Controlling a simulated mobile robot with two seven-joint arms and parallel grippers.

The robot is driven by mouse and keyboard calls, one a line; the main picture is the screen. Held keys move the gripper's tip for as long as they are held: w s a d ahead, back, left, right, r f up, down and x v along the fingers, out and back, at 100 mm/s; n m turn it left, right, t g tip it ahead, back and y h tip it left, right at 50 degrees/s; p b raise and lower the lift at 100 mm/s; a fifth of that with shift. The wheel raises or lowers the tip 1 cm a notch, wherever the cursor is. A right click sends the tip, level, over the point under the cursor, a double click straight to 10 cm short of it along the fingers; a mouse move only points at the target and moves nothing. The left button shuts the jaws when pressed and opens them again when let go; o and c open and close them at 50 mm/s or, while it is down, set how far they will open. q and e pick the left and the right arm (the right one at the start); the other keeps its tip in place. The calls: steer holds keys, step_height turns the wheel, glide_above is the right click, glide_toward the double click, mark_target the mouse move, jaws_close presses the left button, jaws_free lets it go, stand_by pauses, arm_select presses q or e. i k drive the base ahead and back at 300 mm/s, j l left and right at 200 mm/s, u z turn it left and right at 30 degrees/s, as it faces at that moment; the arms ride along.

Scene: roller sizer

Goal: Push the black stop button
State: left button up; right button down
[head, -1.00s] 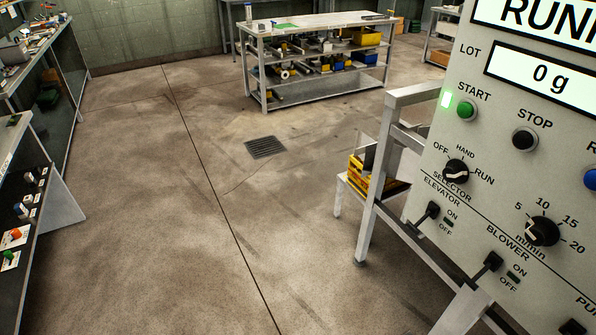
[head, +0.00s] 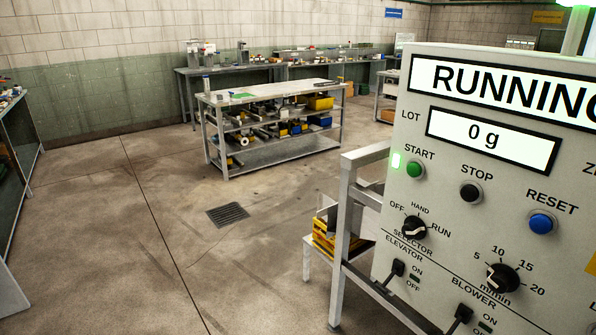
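The black stop button (head: 470,193) is a round button on the light grey control panel (head: 400,160) at the right of the head view, under the label STOP. It sits between the green start button (head: 415,170) and the blue reset button (head: 541,223). The display (head: 510,90) reads RUNNING, cut off at the right edge, and the lot display (head: 492,138) reads 0 g. Neither of my grippers shows in the view.
Below the buttons are a selector knob (head: 414,229), a m/min dial (head: 502,278) and toggle switches. A metal frame (head: 347,225) stands at the panel's left. A workbench (head: 270,92) with shelves stands further back. The floor (head: 90,230) at left is open, with a drain grate (head: 228,214).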

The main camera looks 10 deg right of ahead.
mark_target(469, 192)
steer(key=z, duration=2.1)
